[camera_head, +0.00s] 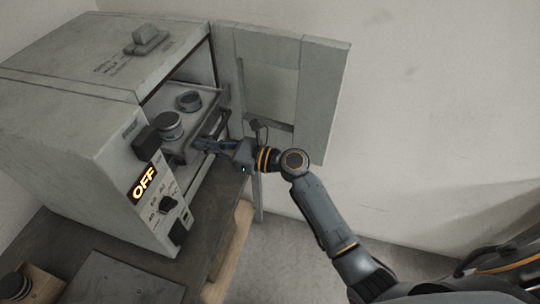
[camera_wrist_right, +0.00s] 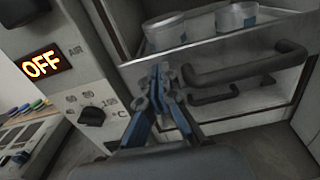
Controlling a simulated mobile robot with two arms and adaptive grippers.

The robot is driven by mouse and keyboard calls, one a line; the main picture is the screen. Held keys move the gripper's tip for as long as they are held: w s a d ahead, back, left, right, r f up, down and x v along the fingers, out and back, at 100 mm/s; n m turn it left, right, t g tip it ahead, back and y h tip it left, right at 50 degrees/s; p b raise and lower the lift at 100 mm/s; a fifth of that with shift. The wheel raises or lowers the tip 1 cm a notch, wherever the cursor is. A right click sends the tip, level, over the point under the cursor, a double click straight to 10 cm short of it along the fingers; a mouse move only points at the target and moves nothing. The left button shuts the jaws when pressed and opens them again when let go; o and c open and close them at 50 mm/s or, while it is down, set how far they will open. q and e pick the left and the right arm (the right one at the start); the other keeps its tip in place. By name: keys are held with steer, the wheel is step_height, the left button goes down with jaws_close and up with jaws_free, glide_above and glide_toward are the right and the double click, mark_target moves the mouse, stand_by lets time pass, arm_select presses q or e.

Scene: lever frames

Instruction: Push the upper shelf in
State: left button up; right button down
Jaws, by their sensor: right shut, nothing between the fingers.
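The upper shelf (camera_head: 207,106) sticks out of the open grey oven (camera_head: 84,68) and carries two round, dark-rimmed containers (camera_head: 169,125). In the wrist view its front panel (camera_wrist_right: 216,55) has a dark bar handle (camera_wrist_right: 248,68). My right gripper (camera_head: 202,145) is in front of the shelf, near its left part. In the wrist view its blue-grey fingers (camera_wrist_right: 161,72) are shut and empty, left of the handle. I cannot tell whether they touch the panel. My left gripper is not in view.
The oven door (camera_head: 314,100) stands open to the right. A second handle (camera_wrist_right: 214,97) shows below the upper one. The control panel with a lit OFF display (camera_head: 143,184) and knob (camera_wrist_right: 92,116) is left of the gripper. A dark bench (camera_head: 52,250) lies below.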

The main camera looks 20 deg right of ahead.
mark_target(162, 134)
steer(key=b+x, duration=0.1)
steer(key=x, duration=1.1)
steer(key=shift+w+a+b, duration=0.15)
steer(key=shift+a+b, duration=0.1)
steer(key=shift+b, duration=0.15)
steer(key=shift+r, duration=0.25)
